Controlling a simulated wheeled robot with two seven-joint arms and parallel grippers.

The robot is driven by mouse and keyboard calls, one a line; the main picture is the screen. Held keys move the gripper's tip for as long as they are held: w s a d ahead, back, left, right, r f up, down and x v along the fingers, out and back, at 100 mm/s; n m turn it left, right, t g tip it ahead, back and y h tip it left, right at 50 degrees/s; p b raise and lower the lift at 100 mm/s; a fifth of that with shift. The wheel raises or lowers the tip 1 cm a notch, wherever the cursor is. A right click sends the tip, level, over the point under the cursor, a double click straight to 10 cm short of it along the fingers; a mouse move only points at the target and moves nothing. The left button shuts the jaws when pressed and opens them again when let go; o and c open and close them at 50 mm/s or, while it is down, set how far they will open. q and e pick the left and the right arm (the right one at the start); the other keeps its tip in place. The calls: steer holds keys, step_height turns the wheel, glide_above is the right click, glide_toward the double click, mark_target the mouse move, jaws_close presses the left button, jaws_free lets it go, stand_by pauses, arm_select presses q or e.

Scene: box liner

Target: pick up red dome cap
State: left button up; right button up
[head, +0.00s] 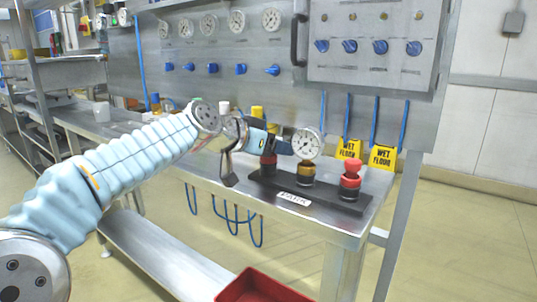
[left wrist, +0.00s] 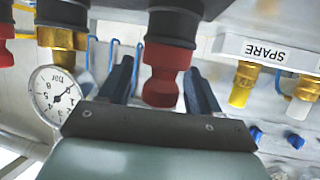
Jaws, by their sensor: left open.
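A red cap (left wrist: 160,88) on a black collar is between the fingers of my left gripper (left wrist: 160,85) in the left wrist view, which is upside down. The fingers are open with a visible gap beside the cap. In the head view, my left gripper (head: 272,143) reaches over the left post of the dark rack and hides the top of it; some red (head: 268,160) shows below the fingers. Another red domed piece (head: 352,166) stands at the right end of the rack, and it shows at the left edge of the wrist view (left wrist: 5,45).
A dial gauge (head: 306,143) on a brass fitting (head: 306,168) stands between the two red pieces on the dark rack (head: 325,195). Behind are yellow wet-floor signs (head: 383,158) and a SPARE label (left wrist: 268,51). A red bin (head: 262,286) is below the bench.

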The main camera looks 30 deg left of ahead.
arm_select(q)
steer(key=c, duration=1)
steer(key=shift+c, duration=0.2)
